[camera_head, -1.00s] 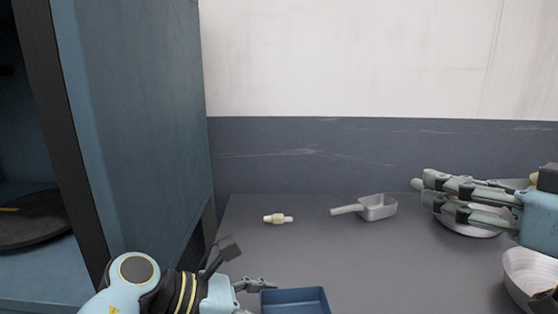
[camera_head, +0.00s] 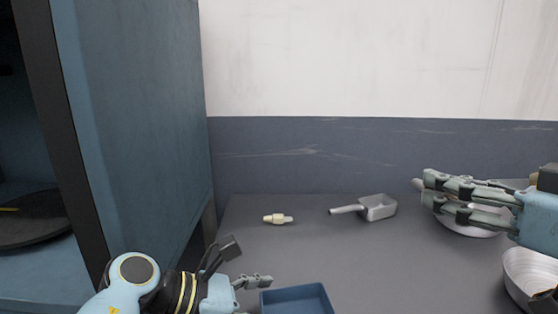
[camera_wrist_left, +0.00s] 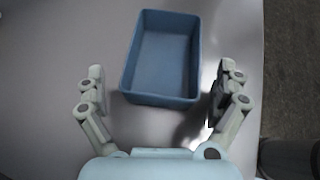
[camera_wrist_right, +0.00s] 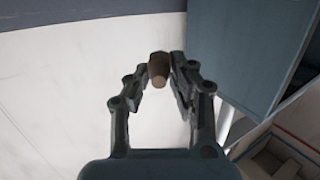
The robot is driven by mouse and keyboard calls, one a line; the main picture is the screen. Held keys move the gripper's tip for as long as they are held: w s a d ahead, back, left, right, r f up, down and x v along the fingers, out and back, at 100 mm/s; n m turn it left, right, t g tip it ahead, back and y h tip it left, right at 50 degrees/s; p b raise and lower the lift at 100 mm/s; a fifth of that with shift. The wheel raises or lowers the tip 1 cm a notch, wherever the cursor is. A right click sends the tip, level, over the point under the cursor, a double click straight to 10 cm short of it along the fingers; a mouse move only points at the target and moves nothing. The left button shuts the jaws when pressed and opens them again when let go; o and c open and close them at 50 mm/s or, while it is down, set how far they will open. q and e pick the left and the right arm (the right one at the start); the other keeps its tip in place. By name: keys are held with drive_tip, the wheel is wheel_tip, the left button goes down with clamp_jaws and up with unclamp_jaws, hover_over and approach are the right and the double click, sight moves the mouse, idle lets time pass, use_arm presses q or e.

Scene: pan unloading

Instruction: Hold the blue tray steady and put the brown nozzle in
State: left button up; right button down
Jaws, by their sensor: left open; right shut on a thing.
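The blue tray (camera_head: 296,292) is an empty, open rectangular box at the bottom middle of the head view, partly cut off by the frame edge. It also shows in the left wrist view (camera_wrist_left: 163,60). My left gripper (camera_wrist_left: 160,72) is open, with one finger on each side of the tray; I see gaps between fingers and walls. The brown nozzle (camera_wrist_right: 158,72) is held between the fingertips of my right gripper (camera_wrist_right: 160,76). In the head view the right gripper (camera_head: 424,190) is raised at the right, well away from the tray.
A cream nozzle (camera_head: 278,219) lies on the grey table (camera_head: 330,245). A metal scoop (camera_head: 378,208) lies to its right. A metal pan (camera_head: 470,229) stands partly behind my right gripper, and a metal bowl (camera_head: 530,272) at the right edge. A blue cabinet (camera_head: 140,120) stands left.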

sight(296, 312)
use_arm(q)
drive_tip(key=a+r+h, duration=0.2)
drive_tip(key=shift+s+r+t, duration=0.2)
drive_tip(key=shift+r+t, duration=0.1)
drive_tip(key=shift+r, duration=0.1)
use_arm(e)
drive_tip(key=shift+d, duration=0.1)
use_arm(q)
drive_tip(key=a, duration=0.1)
drive_tip(key=s+a, duration=0.1)
drive_tip(key=a, duration=0.1)
drive_tip(key=s+a, duration=0.1)
drive_tip(key=shift+a+f, duration=0.1)
drive_tip(key=shift+a, duration=0.15)
use_arm(e)
drive_tip(key=shift+a, duration=0.2)
use_arm(q)
drive_tip(key=shift+d+f, duration=0.2)
drive_tip(key=b+x, duration=0.2)
drive_tip(key=x, duration=0.6)
drive_tip(key=shift+w+d+b, duration=0.1)
drive_tip(key=shift+d+b, duration=0.15)
drive_tip(key=shift+b, duration=0.05)
use_arm(e)
wheel_tip(296, 312, down, 3)
drive_tip(key=shift+d+r, duration=0.15)
use_arm(q)
drive_tip(key=shift+w+d+f, duration=0.1)
drive_tip(key=shift+w+d, duration=0.1)
drive_tip(key=shift+d, duration=0.35)
